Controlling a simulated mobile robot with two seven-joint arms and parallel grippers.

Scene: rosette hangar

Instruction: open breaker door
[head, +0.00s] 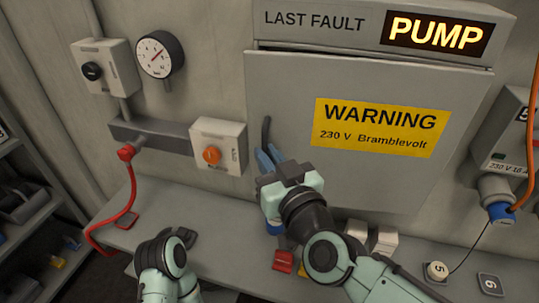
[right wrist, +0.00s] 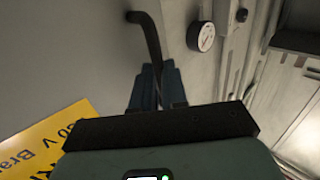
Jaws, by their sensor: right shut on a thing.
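The breaker door (head: 280,92) is a grey panel with a yellow warning label (head: 380,127). A dark gap shows along its top edge; I cannot tell for certain how far it stands from its frame. Its dark bar handle (head: 266,131) is near the left edge. My right gripper (head: 268,160) is shut on the lower part of this handle, with blue fingers on either side. In the right wrist view the handle (right wrist: 148,38) rises out of the fingers (right wrist: 158,88) and bends left at its top. My left arm shows low in the head view, but its gripper does not.
Left of the door are a box with an orange knob (head: 212,155), a gauge (head: 160,54) and a black-knob box (head: 92,70). A socket with a blue plug (head: 501,212) is at right. Small blocks (head: 370,238) lie on the bench (head: 225,212) below.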

